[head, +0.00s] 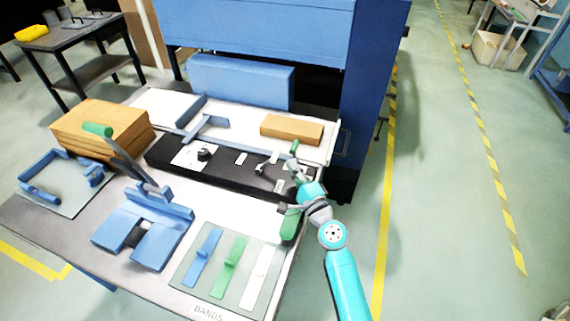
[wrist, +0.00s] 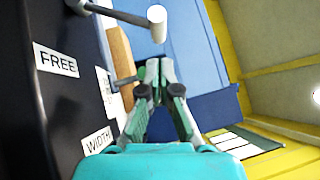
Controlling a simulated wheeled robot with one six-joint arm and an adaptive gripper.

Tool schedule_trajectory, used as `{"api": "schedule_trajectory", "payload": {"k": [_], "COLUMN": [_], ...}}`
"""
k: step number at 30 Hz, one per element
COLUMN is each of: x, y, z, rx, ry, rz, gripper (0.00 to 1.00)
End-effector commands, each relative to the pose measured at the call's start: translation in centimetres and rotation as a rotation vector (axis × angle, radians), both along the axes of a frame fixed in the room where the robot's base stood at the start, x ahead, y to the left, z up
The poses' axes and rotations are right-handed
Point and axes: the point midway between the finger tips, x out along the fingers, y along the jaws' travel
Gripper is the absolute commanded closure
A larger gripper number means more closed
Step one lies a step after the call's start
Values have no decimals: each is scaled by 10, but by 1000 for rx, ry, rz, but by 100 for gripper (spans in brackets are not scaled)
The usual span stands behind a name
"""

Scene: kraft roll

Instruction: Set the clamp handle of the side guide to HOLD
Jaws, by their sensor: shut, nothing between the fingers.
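A FREE label (wrist: 57,65) is on the black panel (wrist: 70,110) below the lever; I read no HOLD label. In the head view a small grey handle (head: 268,163) stands on the black panel (head: 220,172), just left of my gripper (head: 293,168). I cannot tell for sure that this is the same lever. In the wrist view my gripper (wrist: 160,72) is shut and empty, its tips just below the knob.
A WIDTH label (wrist: 98,140) is on the panel. A green knob (head: 294,147) stands close behind my gripper. A dial (head: 203,154), blue guide bars (head: 208,125) and a brown block (head: 291,129) are nearby. A blue stand (head: 150,225) with a green-tipped lever is front left.

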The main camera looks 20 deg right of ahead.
Motion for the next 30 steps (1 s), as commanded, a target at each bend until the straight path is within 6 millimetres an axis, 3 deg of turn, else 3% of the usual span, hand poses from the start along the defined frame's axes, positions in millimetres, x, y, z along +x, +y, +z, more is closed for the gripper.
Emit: {"api": "schedule_trajectory", "payload": {"k": [9, 30], "x": [14, 19], "y": [21, 22], "z": [6, 8], "rx": [0, -18], "ry": [-1, 11], "rz": [0, 0], "gripper": [100, 100]}}
